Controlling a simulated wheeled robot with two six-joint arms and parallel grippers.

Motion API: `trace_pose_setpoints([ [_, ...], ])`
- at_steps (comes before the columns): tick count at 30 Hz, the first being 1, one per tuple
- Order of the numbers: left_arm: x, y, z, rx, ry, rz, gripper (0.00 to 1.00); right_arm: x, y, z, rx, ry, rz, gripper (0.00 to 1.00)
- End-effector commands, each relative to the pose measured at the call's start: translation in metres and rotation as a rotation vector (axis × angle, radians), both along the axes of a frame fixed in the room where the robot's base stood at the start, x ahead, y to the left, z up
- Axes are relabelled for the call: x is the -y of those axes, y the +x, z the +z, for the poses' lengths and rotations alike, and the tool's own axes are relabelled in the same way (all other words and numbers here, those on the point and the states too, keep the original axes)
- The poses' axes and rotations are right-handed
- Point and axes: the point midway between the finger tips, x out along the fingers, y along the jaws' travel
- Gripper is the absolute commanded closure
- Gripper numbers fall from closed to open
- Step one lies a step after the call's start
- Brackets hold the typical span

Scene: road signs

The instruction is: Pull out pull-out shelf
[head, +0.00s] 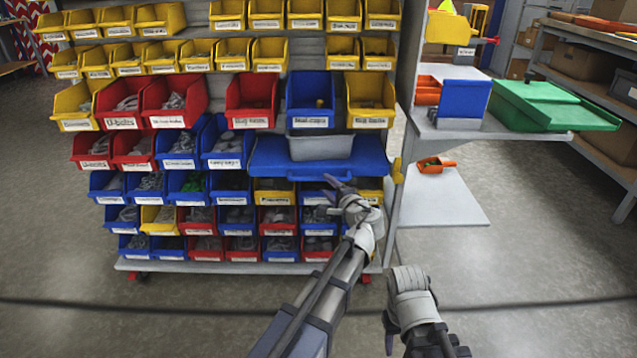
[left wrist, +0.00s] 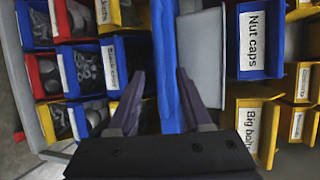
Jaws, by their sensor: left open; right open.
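The blue pull-out shelf (head: 270,163) sits in the middle of the bin rack with a grey bin (head: 320,147) on it. My left gripper (head: 331,187) is open and empty at the shelf's front edge, toward its right end. In the left wrist view the blue shelf (left wrist: 165,40) shows as a strip between the two spread fingers (left wrist: 160,85), with the grey bin (left wrist: 200,60) beside it. I cannot tell whether the fingers touch the shelf. My right gripper (head: 388,332) is open and empty, low and to the right, well away from the shelf.
Labelled yellow, red and blue bins fill the rack above and below the shelf, including a blue Nut caps bin (head: 311,100). A side table (head: 440,130) with a green case (head: 550,105) stands at the right. The floor in front is clear.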

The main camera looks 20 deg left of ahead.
Motion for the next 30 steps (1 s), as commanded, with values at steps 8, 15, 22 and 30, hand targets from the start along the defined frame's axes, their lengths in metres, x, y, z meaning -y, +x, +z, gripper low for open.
trace_pose_setpoints([
  [8,-0.027,0.035,-0.010,0.001,-0.001,0.002,0.50,0.000,0.000,-0.010,0.000,0.000,-0.002,0.50],
  [15,-0.039,0.049,-0.013,0.000,-0.001,0.000,0.50,0.000,0.000,-0.013,0.000,0.000,-0.003,0.50],
  [22,-0.041,0.050,-0.013,0.000,-0.001,0.000,0.50,0.000,0.000,-0.012,0.000,0.000,-0.003,0.50],
  [30,-0.040,0.050,-0.013,0.000,-0.001,0.000,0.71,0.000,0.000,-0.012,0.000,0.000,-0.003,0.50],
])
